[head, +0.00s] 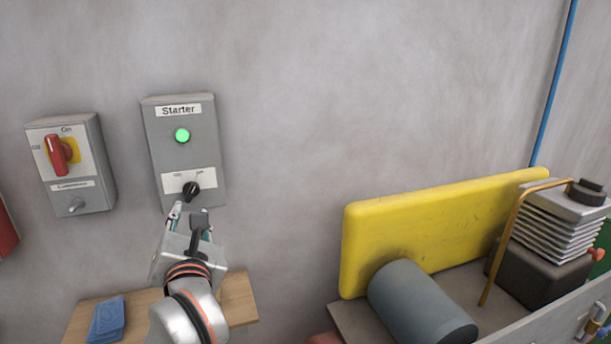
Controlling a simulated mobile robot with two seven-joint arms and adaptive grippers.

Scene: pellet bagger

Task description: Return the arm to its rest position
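My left gripper (186,214) is raised in front of the wall, just below the black knob (191,189) of the grey Starter box (158,133). Its fingers point up toward the knob. They are small and partly hidden by the gripper body, so I cannot tell whether they are open or shut, or whether they touch the knob. The green lamp (182,135) on the Starter box is lit. My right gripper is not in view.
A grey switch box (95,150) with a red handle (56,155) hangs left of the Starter box. Below is a wooden shelf (238,299) with a blue item (106,320). At right stands a machine with a yellow guard (440,232) and grey cylinder (418,305).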

